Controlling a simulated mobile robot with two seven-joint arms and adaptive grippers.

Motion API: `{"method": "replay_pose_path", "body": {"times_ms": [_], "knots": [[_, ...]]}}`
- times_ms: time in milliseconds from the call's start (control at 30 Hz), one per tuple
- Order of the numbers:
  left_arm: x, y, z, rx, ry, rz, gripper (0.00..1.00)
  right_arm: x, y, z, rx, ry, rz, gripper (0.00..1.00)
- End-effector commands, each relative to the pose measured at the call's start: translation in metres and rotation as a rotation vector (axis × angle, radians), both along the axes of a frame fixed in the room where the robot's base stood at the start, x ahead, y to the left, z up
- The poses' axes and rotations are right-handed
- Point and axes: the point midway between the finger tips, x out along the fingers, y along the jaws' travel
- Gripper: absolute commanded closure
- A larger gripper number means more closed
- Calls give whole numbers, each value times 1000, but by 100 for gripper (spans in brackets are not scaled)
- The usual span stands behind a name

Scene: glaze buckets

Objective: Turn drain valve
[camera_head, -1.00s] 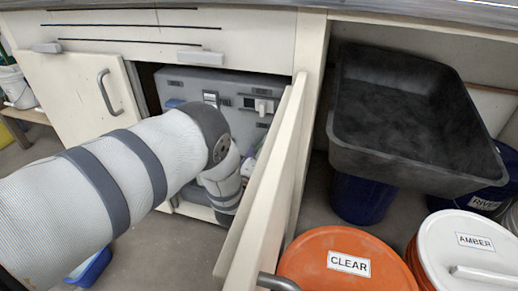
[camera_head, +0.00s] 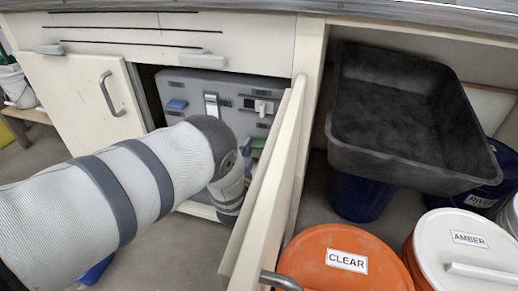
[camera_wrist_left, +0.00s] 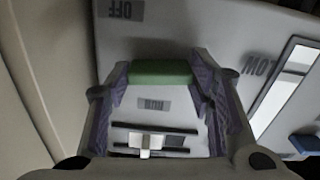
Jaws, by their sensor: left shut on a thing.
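A grey panel (camera_head: 235,88) with several controls stands inside the open cabinet. A green handle (camera_wrist_left: 160,73), likely the drain valve's, lies between the purple finger pads of my left gripper (camera_wrist_left: 160,70) in the left wrist view. The gripper is shut on it. A little of this green handle (camera_head: 258,143) shows beside my left arm in the head view, where the fingers are mostly hidden. The panel's OFF, RUN and LOW labels appear upside down in the wrist view. My right gripper is out of view.
The panel also carries a blue part (camera_head: 177,104), a tall white slider (camera_head: 212,105) and a white switch (camera_head: 262,107). An open cabinet door (camera_head: 262,200) stands close right of my arm. A black tub (camera_head: 410,115), an orange CLEAR bucket (camera_head: 345,262) and a white-lidded AMBER bucket (camera_head: 465,250) are farther right.

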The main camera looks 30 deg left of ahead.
Motion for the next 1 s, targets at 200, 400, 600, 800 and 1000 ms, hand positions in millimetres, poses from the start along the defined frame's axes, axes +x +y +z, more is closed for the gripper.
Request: {"method": "replay_pose_path", "body": {"times_ms": [200, 400, 600, 800, 1000], "knots": [[0, 0, 0, 94, 24, 0, 80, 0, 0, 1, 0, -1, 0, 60], [0, 0, 0, 138, 36, -1, 80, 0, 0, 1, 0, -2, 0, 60], [0, 0, 0, 153, 39, -1, 80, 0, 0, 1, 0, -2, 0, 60], [0, 0, 0, 154, 41, -1, 80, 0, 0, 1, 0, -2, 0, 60], [0, 0, 0, 153, 40, -1, 32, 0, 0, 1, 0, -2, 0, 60]]}}
